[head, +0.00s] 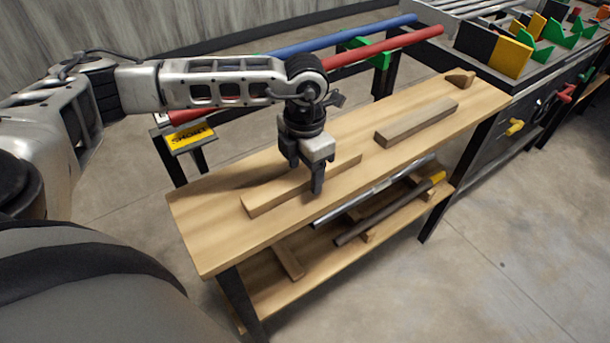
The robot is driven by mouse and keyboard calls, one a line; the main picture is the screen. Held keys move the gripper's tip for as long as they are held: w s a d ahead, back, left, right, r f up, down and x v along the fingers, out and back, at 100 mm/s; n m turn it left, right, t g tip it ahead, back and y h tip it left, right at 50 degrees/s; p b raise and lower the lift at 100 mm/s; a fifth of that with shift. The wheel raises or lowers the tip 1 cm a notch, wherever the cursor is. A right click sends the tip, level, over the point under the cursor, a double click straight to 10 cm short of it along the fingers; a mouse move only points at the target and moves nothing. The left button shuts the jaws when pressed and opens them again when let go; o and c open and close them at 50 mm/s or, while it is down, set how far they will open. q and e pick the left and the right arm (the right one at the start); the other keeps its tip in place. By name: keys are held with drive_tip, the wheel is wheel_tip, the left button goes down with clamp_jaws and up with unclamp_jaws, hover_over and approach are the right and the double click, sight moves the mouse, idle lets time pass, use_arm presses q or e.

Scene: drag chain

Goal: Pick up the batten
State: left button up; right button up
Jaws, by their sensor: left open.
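A pale wooden batten (267,198) lies flat on the top of the wooden workbench (215,236). A second, darker wooden batten (417,122) lies on the same top farther right. My left gripper (305,180) points down over the right part of the pale batten, with its fingers open. The gripper hides part of that batten. I cannot tell whether the fingers touch it. My right gripper is not in view.
A small wooden block (459,79) sits at the bench's far right end. The lower shelf (268,286) holds bars and wood pieces. A blue bar (330,38) and a red bar (395,46) run behind the bench. The floor in front is clear.

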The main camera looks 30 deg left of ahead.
use_arm(q)
drive_tip(key=c, duration=1.1)
drive_tip(key=shift+c, duration=0.2)
drive_tip(key=shift+r, duration=0.15)
